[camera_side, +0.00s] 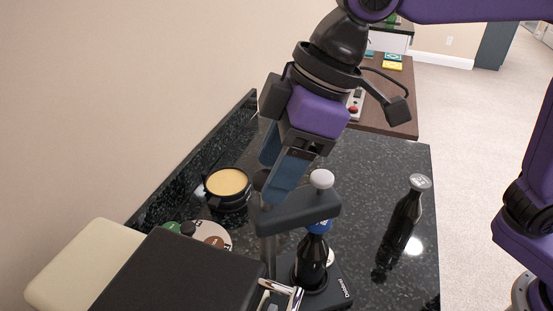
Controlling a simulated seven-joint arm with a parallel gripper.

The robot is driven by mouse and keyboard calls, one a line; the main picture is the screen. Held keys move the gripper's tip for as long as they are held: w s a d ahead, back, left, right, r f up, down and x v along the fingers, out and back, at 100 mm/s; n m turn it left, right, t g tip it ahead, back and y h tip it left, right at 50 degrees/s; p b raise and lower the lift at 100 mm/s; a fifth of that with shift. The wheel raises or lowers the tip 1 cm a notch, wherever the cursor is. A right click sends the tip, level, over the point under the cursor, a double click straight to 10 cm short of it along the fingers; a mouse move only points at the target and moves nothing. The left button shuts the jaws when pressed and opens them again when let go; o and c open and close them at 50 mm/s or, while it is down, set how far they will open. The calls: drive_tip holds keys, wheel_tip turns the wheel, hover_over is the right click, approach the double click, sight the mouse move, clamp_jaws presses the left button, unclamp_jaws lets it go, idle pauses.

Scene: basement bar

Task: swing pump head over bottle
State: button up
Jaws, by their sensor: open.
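The pump head (295,211) is a dark grey arm on an upright post (269,254), with a white knob (321,179) on its right end. A blue part (319,227) shows under that end. A dark bottle (309,264) stands upright on the black base (338,290), and from this view the pump head's end lies over its neck. Whether the blue part touches the bottle I cannot tell. My gripper (274,182) is open, fingers down, at the left end of the pump head; its tips are partly hidden, so contact is unclear.
A second dark bottle (403,220) stands on the black stone counter (372,165) to the right. A black-rimmed cup with a tan top (228,184) and round coasters (211,236) are at the left. A black box-like thing (195,275) fills the front left.

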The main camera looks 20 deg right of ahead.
clamp_jaws()
drive_tip(key=shift+m, duration=0.5)
unclamp_jaws()
idle(0.4)
drive_tip(key=v, duration=1.7)
drive_tip(key=shift+s+r, duration=0.2)
drive_tip(key=shift+s, duration=0.15)
